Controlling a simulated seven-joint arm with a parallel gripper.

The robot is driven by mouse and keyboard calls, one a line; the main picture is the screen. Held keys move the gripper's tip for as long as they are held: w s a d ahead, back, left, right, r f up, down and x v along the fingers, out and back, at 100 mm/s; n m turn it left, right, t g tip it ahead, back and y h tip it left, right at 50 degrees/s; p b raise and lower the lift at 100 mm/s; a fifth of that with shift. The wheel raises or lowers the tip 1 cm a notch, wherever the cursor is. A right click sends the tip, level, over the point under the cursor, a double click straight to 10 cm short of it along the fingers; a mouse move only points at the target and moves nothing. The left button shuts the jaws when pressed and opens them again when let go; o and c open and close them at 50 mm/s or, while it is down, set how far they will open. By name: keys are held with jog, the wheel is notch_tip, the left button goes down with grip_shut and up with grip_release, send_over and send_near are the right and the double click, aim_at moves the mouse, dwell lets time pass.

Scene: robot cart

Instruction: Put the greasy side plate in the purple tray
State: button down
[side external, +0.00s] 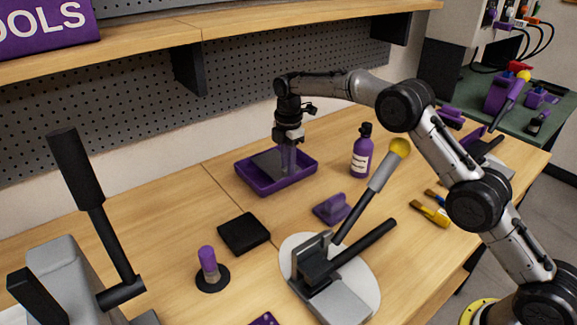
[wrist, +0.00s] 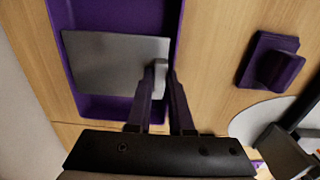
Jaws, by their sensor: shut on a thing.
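The side plate (side external: 268,162) is a flat grey metal rectangle. It lies within the outline of the purple tray (side external: 292,186), and in the wrist view the plate (wrist: 105,65) covers the middle of the tray (wrist: 110,16). My gripper (side external: 288,170) reaches down over the tray's right part. In the wrist view my gripper (wrist: 160,78) is shut on a small grey raised part at the plate's right end. I cannot tell whether the plate touches the tray floor. Grease on the plate is not discernible.
A purple bottle (side external: 362,157) stands right of the tray. A purple block with a grip (side external: 332,208), a black square pad (side external: 244,233) and a purple-topped stand (side external: 209,268) are nearer. A lever press (side external: 330,285) stands in front. A wooden shelf (side external: 200,30) hangs above.

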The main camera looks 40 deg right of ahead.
jog(key=shift+s+f, duration=0.2)
jog(key=shift+f, duration=1.1)
jog(key=c, duration=0.8)
grip_release()
jog(key=shift+w+r, duration=0.1)
jog(key=shift+r, duration=6.85)
